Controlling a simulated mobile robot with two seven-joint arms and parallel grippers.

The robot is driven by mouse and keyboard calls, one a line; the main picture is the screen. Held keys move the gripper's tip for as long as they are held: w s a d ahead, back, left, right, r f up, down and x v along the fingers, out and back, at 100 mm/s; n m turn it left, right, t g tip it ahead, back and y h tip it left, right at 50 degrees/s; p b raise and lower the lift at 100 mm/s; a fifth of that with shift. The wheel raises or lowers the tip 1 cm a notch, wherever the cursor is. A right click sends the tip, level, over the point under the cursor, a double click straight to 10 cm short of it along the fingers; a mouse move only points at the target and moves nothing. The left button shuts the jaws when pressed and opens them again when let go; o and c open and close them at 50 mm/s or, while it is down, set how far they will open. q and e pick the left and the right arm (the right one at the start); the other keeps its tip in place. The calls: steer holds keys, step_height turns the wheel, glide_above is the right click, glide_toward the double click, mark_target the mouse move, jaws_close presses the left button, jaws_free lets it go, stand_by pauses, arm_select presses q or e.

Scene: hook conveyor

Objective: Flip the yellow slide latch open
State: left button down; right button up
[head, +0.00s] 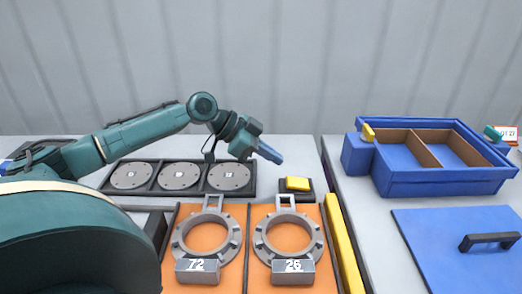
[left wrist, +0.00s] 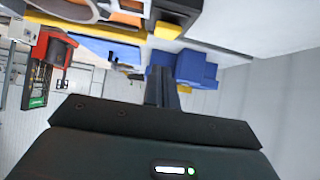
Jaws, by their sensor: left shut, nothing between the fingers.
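A yellow block (head: 297,183) sits on a small dark base behind the orange panels, and it also shows at the top of the left wrist view (left wrist: 172,30). Another small yellow piece (head: 368,132) stands at the left corner of the blue box (head: 440,183). I cannot tell for certain which of the two is the slide latch. My left gripper (head: 274,157) is shut and empty. It hangs in the air above and left of the yellow block, apart from it. In the left wrist view its closed fingers (left wrist: 162,88) point toward the blue box. My right gripper is not in view.
Two grey rings, marked 72 (head: 197,265) and 26 (head: 293,266), lie on orange panels. A dark tray (head: 205,179) holds grey discs. A yellow bar (head: 342,243) runs along the table edge beside a gap. A blue lid (head: 450,255) with a black handle lies at the right.

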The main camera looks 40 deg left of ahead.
arm_select(q)
steer(key=shift+v, duration=1.9)
steer(key=shift+d, duration=0.1)
